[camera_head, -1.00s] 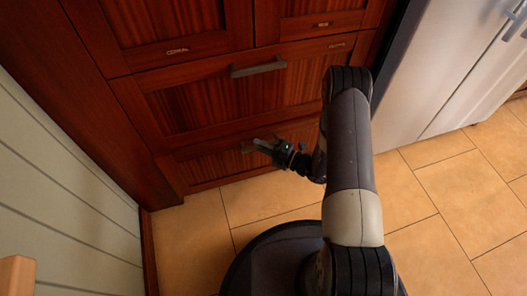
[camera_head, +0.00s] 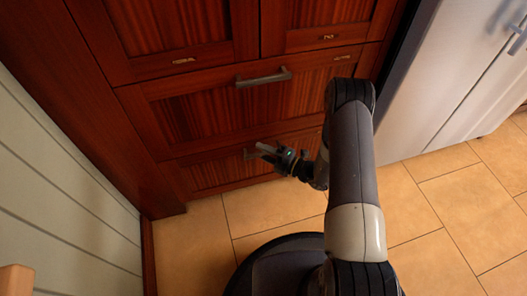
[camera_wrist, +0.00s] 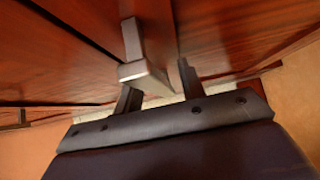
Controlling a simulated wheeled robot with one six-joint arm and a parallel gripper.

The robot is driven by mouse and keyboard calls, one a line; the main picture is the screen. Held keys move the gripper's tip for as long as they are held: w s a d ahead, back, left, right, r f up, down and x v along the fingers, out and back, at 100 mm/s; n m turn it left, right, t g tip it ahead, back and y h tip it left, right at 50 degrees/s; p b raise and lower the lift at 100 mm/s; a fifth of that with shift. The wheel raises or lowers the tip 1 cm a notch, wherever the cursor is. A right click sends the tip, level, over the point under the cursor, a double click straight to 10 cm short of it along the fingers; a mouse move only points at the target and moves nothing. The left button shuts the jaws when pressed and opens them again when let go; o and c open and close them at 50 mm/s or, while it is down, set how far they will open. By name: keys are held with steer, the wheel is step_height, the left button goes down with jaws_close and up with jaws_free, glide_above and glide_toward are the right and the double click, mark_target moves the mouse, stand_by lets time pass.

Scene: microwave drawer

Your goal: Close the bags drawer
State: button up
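Two wide red-brown wooden drawers are stacked in the head view. The upper drawer (camera_head: 205,110) has a grey bar handle (camera_head: 263,77) and a small label (camera_head: 342,57) too small to read. The lower drawer (camera_head: 215,174) looks nearly flush, but I cannot tell whether a small gap stands. Its handle (camera_head: 249,154) is partly hidden by my gripper (camera_head: 266,151), which is in front of it. In the wrist view, a grey handle (camera_wrist: 145,75) lies between the spread fingers of my gripper (camera_wrist: 157,90). The fingers are open, and contact with the handle is unclear.
A fridge (camera_head: 440,85) stands at the right. A pale panelled wall (camera_head: 60,180) is close at the left. Smaller cupboard fronts (camera_head: 155,30) sit above the drawers.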

steer(key=p+v, duration=0.2)
steer(key=v, duration=0.8)
steer(key=shift+d, duration=0.25)
steer(key=shift+s, duration=0.1)
steer(key=x, duration=0.3)
steer(key=b+x, duration=0.1)
steer(key=x, duration=0.6)
steer(key=shift+s+a+b, duration=0.2)
steer(key=shift+s+b, duration=0.15)
steer(key=shift+b, duration=0.05)
steer(key=shift+s+d, duration=0.15)
steer(key=shift+s, duration=0.35)
steer(key=shift+w, duration=0.15)
